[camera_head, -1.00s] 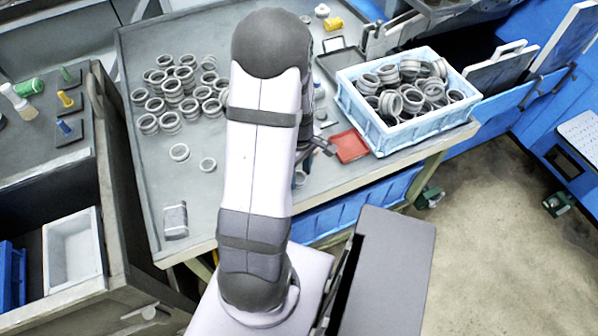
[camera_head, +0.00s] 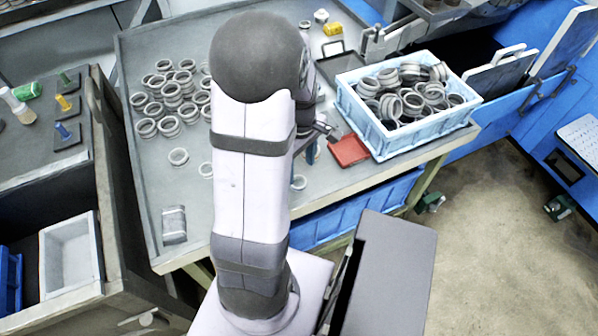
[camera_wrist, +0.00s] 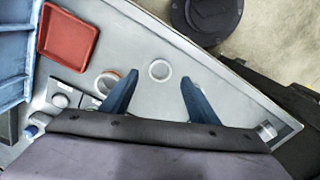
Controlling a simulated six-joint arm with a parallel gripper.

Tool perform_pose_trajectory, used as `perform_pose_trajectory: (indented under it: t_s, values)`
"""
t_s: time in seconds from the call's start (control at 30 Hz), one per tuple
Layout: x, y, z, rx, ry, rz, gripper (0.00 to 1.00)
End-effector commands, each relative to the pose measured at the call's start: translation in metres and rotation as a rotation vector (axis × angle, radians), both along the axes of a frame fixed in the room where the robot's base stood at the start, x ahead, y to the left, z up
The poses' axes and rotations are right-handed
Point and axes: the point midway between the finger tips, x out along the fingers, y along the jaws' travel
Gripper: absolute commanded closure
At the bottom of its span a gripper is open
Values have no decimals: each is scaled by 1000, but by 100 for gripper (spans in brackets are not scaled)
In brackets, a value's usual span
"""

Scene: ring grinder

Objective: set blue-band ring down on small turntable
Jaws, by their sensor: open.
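My gripper (camera_wrist: 159,80) is open, its two blue fingers apart with nothing between them. In the wrist view a pale ring (camera_wrist: 160,70) lies flat on the table just beyond the fingertips, roughly midway across the gap. A second ring (camera_wrist: 107,82) with an orange-brown tint is beside the left finger, which partly covers it. I cannot make out a blue band on either, nor tell which object is the small turntable. In the head view one ring (camera_head: 298,182) shows near the table's front edge, and my arm hides much of the area behind it.
A red tray (camera_head: 349,150) and a light-blue crate (camera_head: 400,140) full of rings stand right of my arm. Many grey rings (camera_head: 172,92) are grouped on the left of the table. A metal block (camera_head: 174,225) lies at the front left. Bare table surrounds it.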

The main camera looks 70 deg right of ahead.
Motion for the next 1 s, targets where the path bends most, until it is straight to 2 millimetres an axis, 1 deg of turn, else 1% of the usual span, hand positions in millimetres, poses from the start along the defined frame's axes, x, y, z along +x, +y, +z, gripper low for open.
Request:
perform_pose_trajectory:
  t_s: [0.03,0.13,0.43,0.53,0.63,0.67,0.77,0.8,0.87,0.9,0.97,1.0]
  values:
    - [0,-1,5,-2,0,0,45]
    - [0,0,11,-1,-1,1,45]
    - [2,1,14,1,0,4,45]
    - [13,6,15,0,0,16,45]
    - [35,17,18,0,0,39,45]
    - [44,22,19,0,0,49,45]
    - [79,46,24,-1,0,86,45]
    - [93,59,26,-1,0,104,45]
    - [115,80,30,-1,0,130,45]
    - [128,96,32,-1,0,147,45]
    - [145,121,34,-1,0,174,45]
    - [154,139,36,-1,0,192,45]
